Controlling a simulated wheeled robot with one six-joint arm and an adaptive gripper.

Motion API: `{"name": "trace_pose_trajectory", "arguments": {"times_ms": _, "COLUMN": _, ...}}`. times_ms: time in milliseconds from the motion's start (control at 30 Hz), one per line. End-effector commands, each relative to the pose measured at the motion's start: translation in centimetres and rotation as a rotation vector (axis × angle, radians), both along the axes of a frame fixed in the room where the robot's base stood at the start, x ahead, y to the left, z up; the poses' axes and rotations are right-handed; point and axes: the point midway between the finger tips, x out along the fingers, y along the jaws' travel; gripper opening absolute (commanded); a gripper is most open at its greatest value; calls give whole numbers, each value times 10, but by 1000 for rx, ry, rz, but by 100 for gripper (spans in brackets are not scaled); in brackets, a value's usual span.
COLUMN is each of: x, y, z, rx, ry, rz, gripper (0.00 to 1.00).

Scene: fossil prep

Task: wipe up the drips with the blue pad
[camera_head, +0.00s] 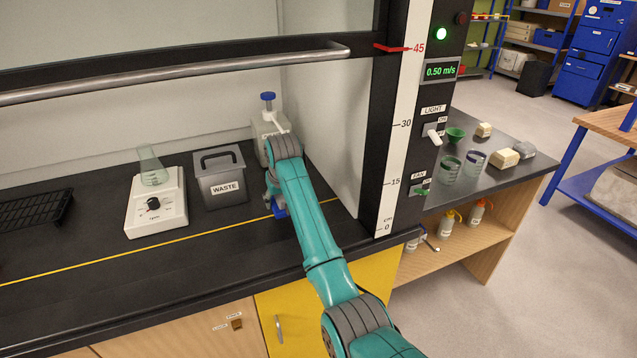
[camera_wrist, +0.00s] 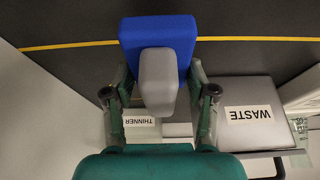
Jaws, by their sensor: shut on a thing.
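The blue pad (camera_wrist: 158,36) has a grey grip block (camera_wrist: 157,72). My gripper (camera_wrist: 158,88) is shut on this grey block, one finger on each side. In the head view a small blue part of the pad (camera_head: 279,211) shows beside my arm, near the yellow line. My arm hides most of the gripper (camera_head: 273,195) there. The pad is over the dark worktop (camera_head: 90,255); I cannot tell whether it touches it. I cannot make out any drips in either view; my arm and the pad may cover some.
The grey waste bin (camera_head: 222,188) stands left of my gripper. The thinner container (camera_head: 264,128) with a blue cap stands behind it. The raised sash's bar (camera_head: 180,73) crosses above.

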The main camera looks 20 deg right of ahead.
Motion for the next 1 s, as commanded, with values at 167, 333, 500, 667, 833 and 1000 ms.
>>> {"name": "trace_pose_trajectory", "arguments": {"times_ms": 167, "x": 4, "y": 0, "z": 22, "rx": 0, "ry": -1, "rz": 1, "gripper": 24}}
{"name": "trace_pose_trajectory", "arguments": {"times_ms": 333, "x": 8, "y": 0, "z": 40, "rx": 0, "ry": -1, "rz": 1, "gripper": 24}}
{"name": "trace_pose_trajectory", "arguments": {"times_ms": 500, "x": 8, "y": 0, "z": 46, "rx": 0, "ry": 1, "rz": 1, "gripper": 24}}
{"name": "trace_pose_trajectory", "arguments": {"times_ms": 667, "x": 8, "y": 0, "z": 46, "rx": 0, "ry": 1, "rz": 1, "gripper": 24}}
{"name": "trace_pose_trajectory", "arguments": {"times_ms": 833, "x": 8, "y": 0, "z": 46, "rx": 0, "ry": 1, "rz": 1, "gripper": 24}}
{"name": "trace_pose_trajectory", "arguments": {"times_ms": 1000, "x": 8, "y": 0, "z": 46, "rx": 0, "ry": 1, "rz": 1, "gripper": 24}}
